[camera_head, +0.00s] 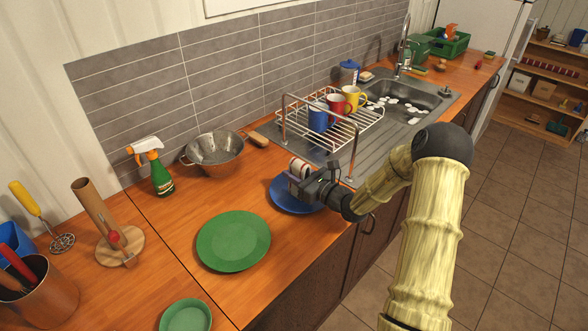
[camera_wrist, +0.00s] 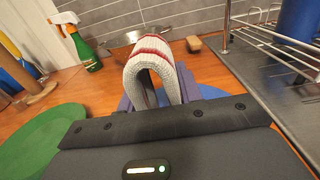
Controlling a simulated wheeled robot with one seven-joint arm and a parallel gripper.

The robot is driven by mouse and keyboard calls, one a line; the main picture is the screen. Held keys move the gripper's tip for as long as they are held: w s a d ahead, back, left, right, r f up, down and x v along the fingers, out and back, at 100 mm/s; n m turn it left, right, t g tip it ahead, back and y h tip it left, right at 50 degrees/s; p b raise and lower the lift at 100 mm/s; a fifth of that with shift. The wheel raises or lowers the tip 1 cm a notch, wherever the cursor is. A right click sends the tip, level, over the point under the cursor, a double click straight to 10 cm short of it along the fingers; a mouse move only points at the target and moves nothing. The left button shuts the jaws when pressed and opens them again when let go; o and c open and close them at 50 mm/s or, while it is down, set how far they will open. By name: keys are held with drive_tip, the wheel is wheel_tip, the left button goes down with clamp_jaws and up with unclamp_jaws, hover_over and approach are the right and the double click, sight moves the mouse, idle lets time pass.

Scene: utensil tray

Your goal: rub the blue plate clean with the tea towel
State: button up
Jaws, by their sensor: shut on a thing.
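The blue plate (camera_head: 289,199) lies on the wooden counter between the green plate and the sink's drainer, partly hidden under my gripper. My gripper (camera_head: 302,175) is over the blue plate, shut on the tea towel (camera_head: 297,165). In the wrist view the tea towel (camera_wrist: 153,62) is a folded white knit cloth with red stripes, looped up between the fingers. A sliver of the blue plate (camera_wrist: 213,92) shows behind the fingers. I cannot tell whether the towel touches the plate.
A large green plate (camera_head: 233,241) lies left of the blue plate, with a small green dish (camera_head: 186,315) nearer. A colander (camera_head: 214,150), spray bottle (camera_head: 154,168) and brush (camera_head: 258,139) stand behind. A dish rack (camera_head: 320,122) with mugs is on the drainer at right.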

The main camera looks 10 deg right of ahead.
drive_tip(key=shift+s+d, duration=0.1)
drive_tip(key=shift+s, duration=0.55)
drive_tip(key=shift+w+d, duration=0.55)
drive_tip(key=shift+w, duration=0.25)
drive_tip(key=shift+w+d, duration=0.55)
drive_tip(key=shift+w, duration=0.25)
drive_tip(key=shift+r, duration=0.15)
drive_tip(key=shift+r+p, duration=1.95)
drive_tip(key=shift+r, duration=1)
